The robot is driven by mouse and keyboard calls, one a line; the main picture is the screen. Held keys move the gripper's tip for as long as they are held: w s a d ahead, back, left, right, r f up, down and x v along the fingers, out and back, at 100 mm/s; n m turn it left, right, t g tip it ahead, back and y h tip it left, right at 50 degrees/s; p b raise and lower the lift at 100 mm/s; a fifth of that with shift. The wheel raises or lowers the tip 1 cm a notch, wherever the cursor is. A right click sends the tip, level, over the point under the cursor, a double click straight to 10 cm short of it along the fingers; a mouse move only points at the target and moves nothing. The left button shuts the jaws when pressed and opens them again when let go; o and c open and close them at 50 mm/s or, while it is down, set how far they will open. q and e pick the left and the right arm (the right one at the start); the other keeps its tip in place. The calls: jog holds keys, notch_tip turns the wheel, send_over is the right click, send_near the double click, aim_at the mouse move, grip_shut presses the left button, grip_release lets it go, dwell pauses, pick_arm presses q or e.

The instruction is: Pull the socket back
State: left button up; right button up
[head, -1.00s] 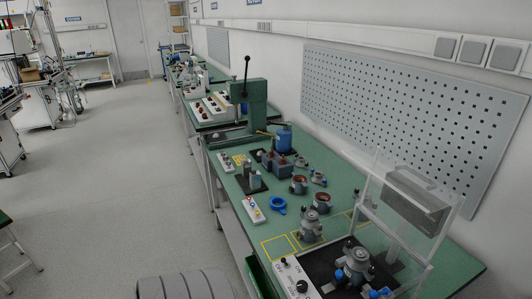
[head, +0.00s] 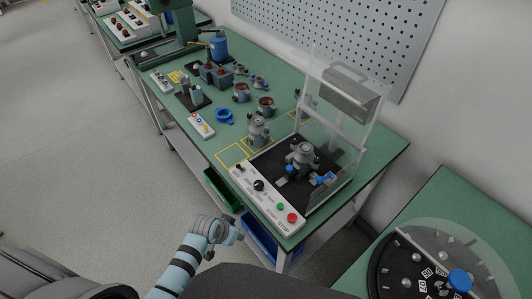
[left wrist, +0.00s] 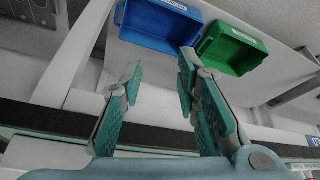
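A grey stator housing (head: 303,154) stands on the black plate (head: 268,171) of the test station. Small blue parts sit beside it: one blue socket-like part (head: 324,179) is at its right front, and another blue part (head: 291,170) is at its left front. I cannot tell which is the socket. My left gripper (head: 232,234) is low in front of the table, apart from the station. In the left wrist view its two teal fingers (left wrist: 160,68) are spread with nothing between them. My right gripper is not in view.
A raised clear guard (head: 338,95) stands over the station. The control panel (head: 268,196) with knob and buttons lies along its front. A round black dial device (head: 430,268) is at lower right.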

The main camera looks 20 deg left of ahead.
aim_at(289, 168)
pick_arm(q)
jog(key=w+d+r+m+t+h+p, duration=0.1)
jog(key=w+d+r+m+h, duration=0.15)
jog(key=w+r, duration=0.65)
jog(key=w+d+r+m+t+h, duration=0.15)
jog(key=w+d+r, duration=0.3)
jog(key=r, duration=0.75)
jog(key=shift+y, duration=0.4)
jog(key=b+x, duration=0.5)
jog(key=shift+w+b, duration=0.3)
jog(key=shift+w, duration=0.05)
jog(key=shift+w+d+f, duration=0.15)
jog(key=shift+d, duration=0.05)
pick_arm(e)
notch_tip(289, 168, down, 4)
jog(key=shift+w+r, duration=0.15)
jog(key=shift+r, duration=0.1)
pick_arm(q)
jog(key=shift+r, duration=0.25)
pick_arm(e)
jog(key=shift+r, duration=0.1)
pick_arm(q)
jog(key=shift+p+x, duration=0.3)
jog(key=shift+x, duration=2.2)
jog(key=shift+c, duration=0.6)
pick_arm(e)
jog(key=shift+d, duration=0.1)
